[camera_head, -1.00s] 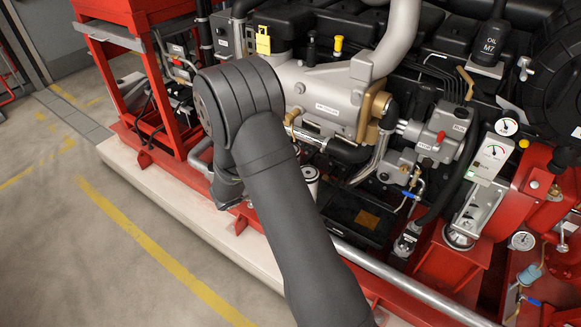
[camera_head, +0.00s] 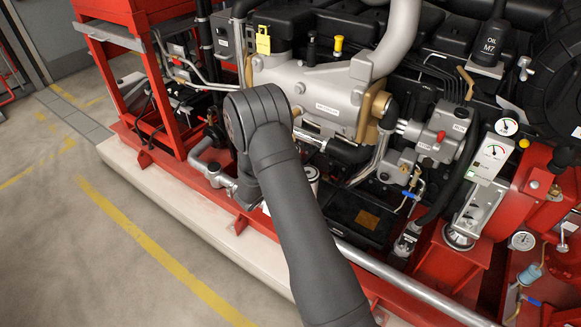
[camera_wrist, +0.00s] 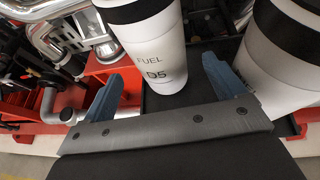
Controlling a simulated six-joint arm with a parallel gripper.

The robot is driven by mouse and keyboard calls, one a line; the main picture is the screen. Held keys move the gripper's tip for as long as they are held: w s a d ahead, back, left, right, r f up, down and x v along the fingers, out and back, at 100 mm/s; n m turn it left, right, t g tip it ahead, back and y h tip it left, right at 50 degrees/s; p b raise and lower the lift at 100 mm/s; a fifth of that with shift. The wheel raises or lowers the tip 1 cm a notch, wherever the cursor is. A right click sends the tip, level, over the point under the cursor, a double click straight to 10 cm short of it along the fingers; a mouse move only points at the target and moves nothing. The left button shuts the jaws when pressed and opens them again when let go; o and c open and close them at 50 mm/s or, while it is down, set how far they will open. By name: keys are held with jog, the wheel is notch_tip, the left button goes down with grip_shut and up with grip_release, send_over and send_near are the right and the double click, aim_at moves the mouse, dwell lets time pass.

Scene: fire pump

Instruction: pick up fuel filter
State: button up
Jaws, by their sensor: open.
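The fuel filter (camera_wrist: 152,42), a white canister marked FUEL D5 with a dark band near its top, shows in the wrist view at top centre. My gripper (camera_wrist: 161,70) is open. Its two blue fingers stand on either side of the filter's lower part, with a gap on the right side; whether the left finger touches cannot be told. In the head view my arm hides the gripper. A white canister (camera_head: 312,179) shows partly behind my arm there; which of the two canisters it is cannot be told.
A second, larger-looking white canister (camera_wrist: 287,62) stands close to the right finger. Silver pipes (camera_wrist: 62,35) and a red frame (camera_wrist: 102,68) lie to the left. In the head view a silver engine housing (camera_head: 325,95) rises behind my arm, and the floor (camera_head: 100,270) at left is clear.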

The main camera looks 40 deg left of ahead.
jog(key=x, duration=0.6)
jog(key=shift+r, duration=0.1)
jog(key=c, duration=1.4)
